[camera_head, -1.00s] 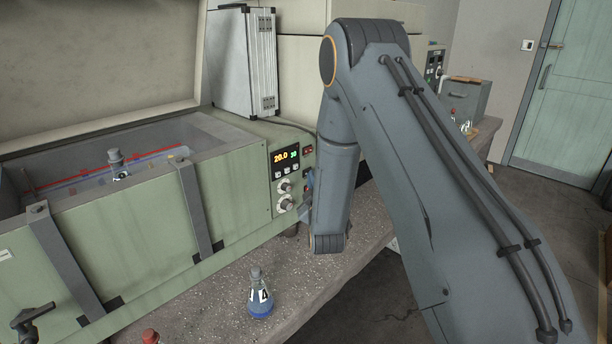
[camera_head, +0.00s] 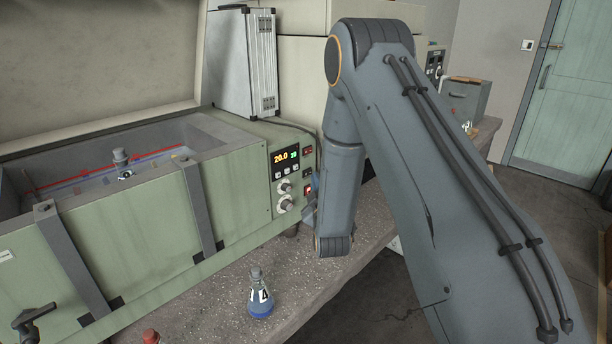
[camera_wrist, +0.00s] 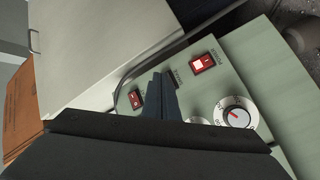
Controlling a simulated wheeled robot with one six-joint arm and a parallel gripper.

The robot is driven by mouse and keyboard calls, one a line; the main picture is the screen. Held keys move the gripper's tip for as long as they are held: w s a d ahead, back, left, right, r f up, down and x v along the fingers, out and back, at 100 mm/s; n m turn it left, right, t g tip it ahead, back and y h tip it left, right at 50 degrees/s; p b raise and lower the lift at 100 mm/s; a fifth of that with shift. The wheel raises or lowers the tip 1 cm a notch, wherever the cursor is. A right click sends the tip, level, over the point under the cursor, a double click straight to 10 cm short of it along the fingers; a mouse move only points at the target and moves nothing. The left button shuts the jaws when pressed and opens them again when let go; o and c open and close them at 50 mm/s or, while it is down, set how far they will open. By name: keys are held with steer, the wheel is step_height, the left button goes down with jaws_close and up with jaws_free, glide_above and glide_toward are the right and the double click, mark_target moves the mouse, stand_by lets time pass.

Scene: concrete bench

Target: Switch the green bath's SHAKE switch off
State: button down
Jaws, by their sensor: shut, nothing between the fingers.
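The green bath (camera_head: 150,215) stands on the bench with its lid up. Its control panel at the right end has a lit display (camera_head: 286,157), two white knobs and a column of small switches (camera_head: 307,173). In the wrist view a lit red switch (camera_wrist: 202,64) sits upper right and another red switch (camera_wrist: 135,99) sits left of my fingers. My gripper (camera_wrist: 162,78) is shut and empty, its tips over the panel between these two switches. The fingers hide the panel there, and I cannot tell whether they touch it. The switch labels are too small to read surely.
A flask (camera_head: 121,164) stands in the bath. A blue-filled flask (camera_head: 260,298) stands on the bench (camera_head: 225,303) in front, with a red-topped item (camera_head: 151,337) nearby. A silver case (camera_head: 247,62) stands behind the panel. A dark cable runs beside the switches.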

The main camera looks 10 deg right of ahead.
steer(key=shift+s+d+p, duration=0.5)
steer(key=shift+s+d, duration=1.15)
steer(key=shift+s, duration=0.2)
steer(key=s+r+m+g+y+b, duration=0.1)
steer(key=s+m+g, duration=0.8)
steer(key=s, duration=2.4)
steer(key=g, duration=0.8)
steer(key=shift+a+r, duration=0.25)
steer(key=shift+a, duration=0.15)
